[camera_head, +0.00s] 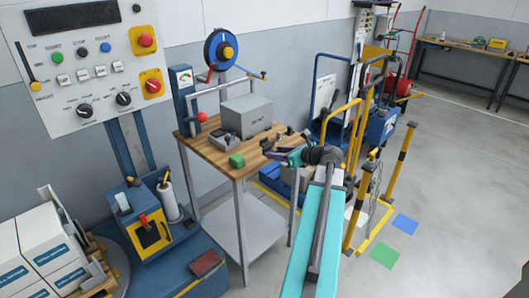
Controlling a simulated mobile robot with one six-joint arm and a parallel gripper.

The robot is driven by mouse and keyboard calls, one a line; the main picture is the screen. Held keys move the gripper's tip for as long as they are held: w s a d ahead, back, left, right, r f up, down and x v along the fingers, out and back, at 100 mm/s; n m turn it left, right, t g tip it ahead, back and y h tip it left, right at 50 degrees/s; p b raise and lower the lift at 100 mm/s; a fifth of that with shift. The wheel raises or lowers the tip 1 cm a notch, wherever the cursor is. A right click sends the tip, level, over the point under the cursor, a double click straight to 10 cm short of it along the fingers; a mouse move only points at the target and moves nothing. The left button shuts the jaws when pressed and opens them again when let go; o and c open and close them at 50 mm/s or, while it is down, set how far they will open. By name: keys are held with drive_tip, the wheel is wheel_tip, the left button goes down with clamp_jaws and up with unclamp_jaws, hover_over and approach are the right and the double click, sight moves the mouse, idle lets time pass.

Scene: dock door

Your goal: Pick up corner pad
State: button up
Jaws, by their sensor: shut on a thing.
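My gripper (279,154) is at the right end of a wooden-topped table (205,152), at the end of my turquoise arm. It is shut on a small dark piece, which I take to be the corner pad (269,143). The piece is small in the picture and partly hidden by the gripper, so its shape is unclear. I cannot tell whether it touches the table top.
Yellow posts (398,160) and a blue hand truck (325,95) stand to the right. Open floor (450,190) lies at the right.

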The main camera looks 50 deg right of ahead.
drive_tip(key=s, duration=0.5)
drive_tip(key=shift+s+a+r, duration=0.25)
drive_tip(key=shift+s+r, duration=0.05)
idle(0.4)
